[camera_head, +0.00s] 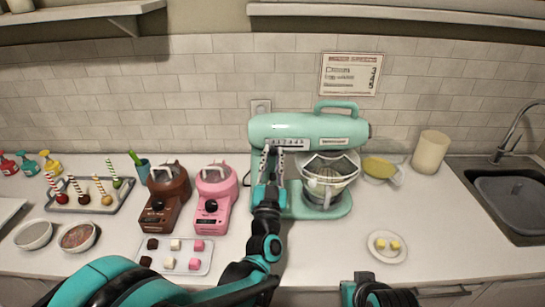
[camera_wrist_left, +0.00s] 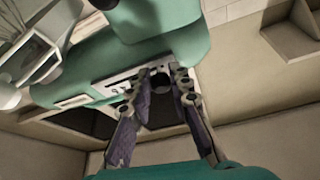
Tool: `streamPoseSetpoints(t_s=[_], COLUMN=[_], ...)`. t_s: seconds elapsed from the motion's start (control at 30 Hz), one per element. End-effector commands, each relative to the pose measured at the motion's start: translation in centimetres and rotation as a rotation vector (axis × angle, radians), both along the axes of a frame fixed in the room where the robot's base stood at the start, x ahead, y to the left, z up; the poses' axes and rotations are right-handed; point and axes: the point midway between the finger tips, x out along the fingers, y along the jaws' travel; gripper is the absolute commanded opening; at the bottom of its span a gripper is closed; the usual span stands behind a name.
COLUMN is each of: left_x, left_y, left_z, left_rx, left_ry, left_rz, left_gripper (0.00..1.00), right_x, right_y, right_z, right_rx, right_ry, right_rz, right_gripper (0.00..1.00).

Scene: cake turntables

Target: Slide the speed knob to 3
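The mint-green stand mixer (camera_head: 300,128) stands against the tiled back wall. Its pale speed strip (camera_head: 283,144) with small marks runs along the side of the head. A dark round knob (camera_wrist_left: 160,84) shows at the strip in the left wrist view. My left gripper (camera_head: 272,152) is raised in front of the strip. In the wrist view its two fingertips (camera_wrist_left: 164,75) are apart, one on each side of the knob; I cannot tell whether they touch it. The knob's exact setting is not readable. My right gripper is out of view; only part of that arm shows at the bottom.
The glass mixer bowl (camera_head: 328,178) is right of my left gripper. Brown (camera_head: 166,197) and pink (camera_head: 213,195) small machines stand left of my arm, with a sweets tray (camera_head: 205,262) in front. A small plate (camera_head: 387,247) lies right. The counter between the plate and mixer is clear.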

Motion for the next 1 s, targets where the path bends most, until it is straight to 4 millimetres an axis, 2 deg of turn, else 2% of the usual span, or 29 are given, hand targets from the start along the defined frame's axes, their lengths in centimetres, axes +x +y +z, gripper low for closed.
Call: streamPoseSetpoints(t_s=[0.43, 0.47, 0.5, 0.53, 0.83, 1.0], left_x=[0.0, 0.0, 0.0, 0.0, -0.1, -1.9], left_y=[-0.7, -0.7, -0.7, -0.7, -0.7, -0.6], left_z=[0.0, 0.0, 0.0, 0.0, -0.1, -0.8], left_rx=[0.0, 0.0, 0.0, 0.0, 0.0, 0.001], left_ry=[0.0, 0.0, 0.0, 0.0, 0.0, 0.0], left_rz=[0.0, 0.0, 0.0, 0.0, 0.0, -0.002], left_gripper=[0.0, 0.27, 0.38, 0.39, 0.39, 0.39], right_x=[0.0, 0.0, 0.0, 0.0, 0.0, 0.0], right_y=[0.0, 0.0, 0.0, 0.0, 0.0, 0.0], right_z=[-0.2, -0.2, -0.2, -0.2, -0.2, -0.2], right_rx=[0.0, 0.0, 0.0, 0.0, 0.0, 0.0], right_ry=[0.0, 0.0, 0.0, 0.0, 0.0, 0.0], right_rz=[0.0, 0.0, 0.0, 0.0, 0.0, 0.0], right_gripper=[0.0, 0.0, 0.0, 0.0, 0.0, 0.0])
